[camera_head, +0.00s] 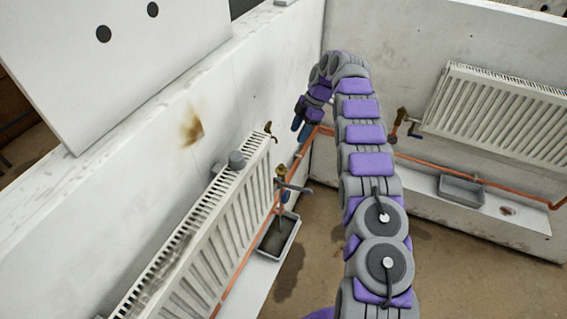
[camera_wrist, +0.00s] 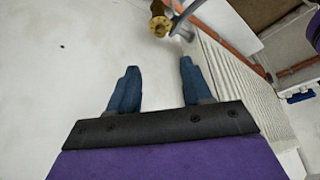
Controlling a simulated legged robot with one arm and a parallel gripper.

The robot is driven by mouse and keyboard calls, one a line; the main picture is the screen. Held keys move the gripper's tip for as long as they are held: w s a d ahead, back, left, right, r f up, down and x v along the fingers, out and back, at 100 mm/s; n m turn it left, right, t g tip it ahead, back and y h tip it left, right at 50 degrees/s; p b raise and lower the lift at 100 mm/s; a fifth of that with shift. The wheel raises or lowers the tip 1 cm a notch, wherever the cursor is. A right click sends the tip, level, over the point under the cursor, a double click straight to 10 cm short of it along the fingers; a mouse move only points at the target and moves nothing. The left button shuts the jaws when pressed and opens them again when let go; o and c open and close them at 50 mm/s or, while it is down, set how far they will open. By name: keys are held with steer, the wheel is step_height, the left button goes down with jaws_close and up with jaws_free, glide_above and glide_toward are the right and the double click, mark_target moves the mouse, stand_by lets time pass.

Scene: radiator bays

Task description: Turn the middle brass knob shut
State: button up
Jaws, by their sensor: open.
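A brass valve (camera_head: 282,171) with a grey lever stands at the near end of the copper pipe beside the left radiator. A smaller brass fitting (camera_head: 269,128) sits at that radiator's top corner. Another brass valve (camera_head: 402,115) is beside the right radiator. I cannot tell for sure which is the middle knob. In the wrist view a round brass knob (camera_wrist: 160,25) lies beyond my fingertips, with a grey part beside it. My gripper (camera_wrist: 158,67) has its blue fingers apart, with nothing between them. In the head view my gripper (camera_head: 301,122) is near the wall corner, pointing down.
The left radiator (camera_head: 215,235) runs along the left wall, with a dark tray (camera_head: 292,241) below its end. The right radiator (camera_head: 495,112) hangs over a grey tray (camera_head: 461,190). Copper pipes (camera_head: 436,170) run low along the walls. The brown floor is mostly open.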

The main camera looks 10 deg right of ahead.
mark_target(282, 165)
steer(key=b+x, duration=0.2)
steer(key=x, duration=1.3)
steer(key=shift+f, duration=0.2)
jaws_close()
